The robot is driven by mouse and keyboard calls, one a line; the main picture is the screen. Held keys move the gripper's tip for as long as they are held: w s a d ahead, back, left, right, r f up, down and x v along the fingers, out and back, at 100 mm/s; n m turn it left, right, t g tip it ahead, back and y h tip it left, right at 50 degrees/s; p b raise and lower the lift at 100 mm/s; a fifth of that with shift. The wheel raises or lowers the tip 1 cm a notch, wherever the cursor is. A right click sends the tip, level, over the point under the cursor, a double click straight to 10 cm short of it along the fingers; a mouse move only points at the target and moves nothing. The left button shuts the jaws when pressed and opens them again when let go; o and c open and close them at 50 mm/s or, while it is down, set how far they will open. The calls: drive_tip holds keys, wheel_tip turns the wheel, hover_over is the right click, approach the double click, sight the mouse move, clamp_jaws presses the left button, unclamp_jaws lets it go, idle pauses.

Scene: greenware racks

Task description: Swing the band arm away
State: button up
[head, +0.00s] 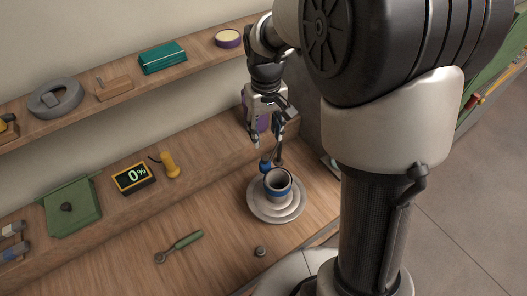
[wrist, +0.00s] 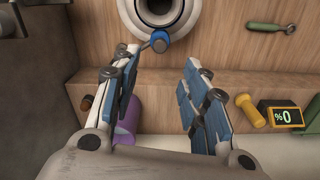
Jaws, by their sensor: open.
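The band arm shows as a short blue knob (wrist: 160,40) on a dark stub in the wrist view. In the head view its blue end (head: 265,163) stands at the back left edge of the wheel, close to the pot. A grey pot (head: 279,182) with a blue band stands upright on the pale round wheel (head: 262,211). My gripper (head: 267,143) is open above and behind the knob. In the wrist view the knob appears just beyond the gap between my fingertips (wrist: 160,58), not gripped. I cannot tell whether a fingertip touches it.
A green-handled tool (head: 180,246) and small dark knob (head: 260,251) lie on the bench. A purple object (wrist: 126,120) is near my left finger. The bench front-left is mostly clear.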

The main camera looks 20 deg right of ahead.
sight(265, 158)
wheel_tip(265, 158, down, 10)
drive_tip(key=shift+f+b, duration=0.15)
drive_tip(key=shift+b, duration=0.7)
clamp_jaws()
